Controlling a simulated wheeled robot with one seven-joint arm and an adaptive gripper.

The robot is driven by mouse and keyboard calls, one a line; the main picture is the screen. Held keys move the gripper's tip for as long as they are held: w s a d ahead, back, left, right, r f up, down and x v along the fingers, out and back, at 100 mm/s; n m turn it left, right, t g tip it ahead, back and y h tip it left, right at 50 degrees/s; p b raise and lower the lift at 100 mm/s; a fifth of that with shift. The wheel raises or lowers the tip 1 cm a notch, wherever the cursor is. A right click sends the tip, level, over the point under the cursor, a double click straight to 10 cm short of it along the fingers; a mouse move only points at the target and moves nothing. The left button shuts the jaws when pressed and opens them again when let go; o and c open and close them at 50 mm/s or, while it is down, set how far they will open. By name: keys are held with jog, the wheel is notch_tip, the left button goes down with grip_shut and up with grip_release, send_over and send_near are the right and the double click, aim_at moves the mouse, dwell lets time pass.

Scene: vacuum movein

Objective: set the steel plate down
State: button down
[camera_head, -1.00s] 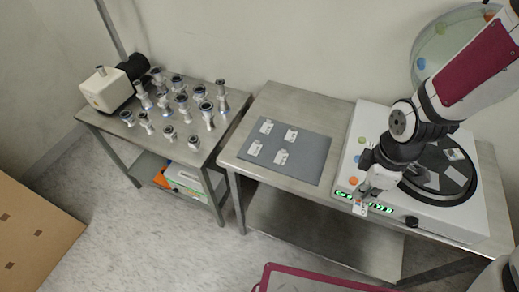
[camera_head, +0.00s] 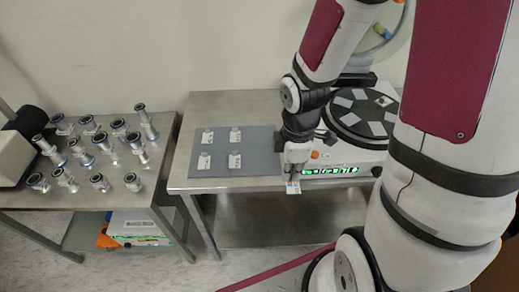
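My gripper (camera_head: 292,174) points down at the front edge of the steel table, between the grey mat and the white machine. It appears shut on a small light plate (camera_head: 293,188) with a coloured mark, which hangs at the table's front edge. The fingers are small and partly hidden.
The steel table (camera_head: 182,172) has bare strips around the mat. A second table (camera_head: 160,150) at left holds several metal fittings (camera_head: 100,182) and a white-and-black device (camera_head: 14,158). A clear round lid (camera_head: 392,45) stands open behind the machine. My arm hides the machine's right side.

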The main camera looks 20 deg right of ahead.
send_over(263, 155)
jog(key=shift+f, duration=0.65)
jog(key=shift+f+b, duration=0.35)
jog(key=shift+f, duration=1.35)
jog(key=shift+f, duration=0.1)
jog(key=c, duration=2.2)
grip_release()
jog(key=shift+f, duration=0.1)
jog(key=o, duration=0.4)
